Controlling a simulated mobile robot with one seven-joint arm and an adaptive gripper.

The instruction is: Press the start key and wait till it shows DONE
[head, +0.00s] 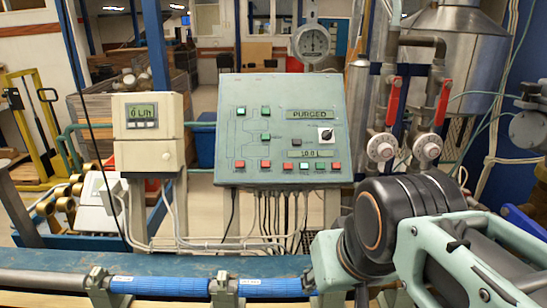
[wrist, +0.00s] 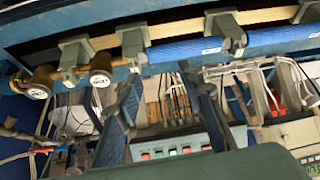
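The sloped grey-green control panel (head: 250,145) stands mid-view in the head view. Its upper display (head: 310,114) reads PURGED and its lower display (head: 315,153) seems to read 100 L. Small green and red keys sit on its face, with several in a row (head: 304,166) along the lower edge. I cannot read which is the start key. In the wrist view the panel's key row (wrist: 180,150) shows low down, partly hidden. My gripper (wrist: 160,88) shows there with two fingers apart and nothing between them. It is clear of the panel.
A cream meter box (head: 150,130) with a small display stands left of the panel. A pipe with blue sleeves (head: 170,285) runs along the bench front. Steel vessels and red-handled valves (head: 392,100) stand at the right. A dark rotary knob (head: 326,134) sits on the panel.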

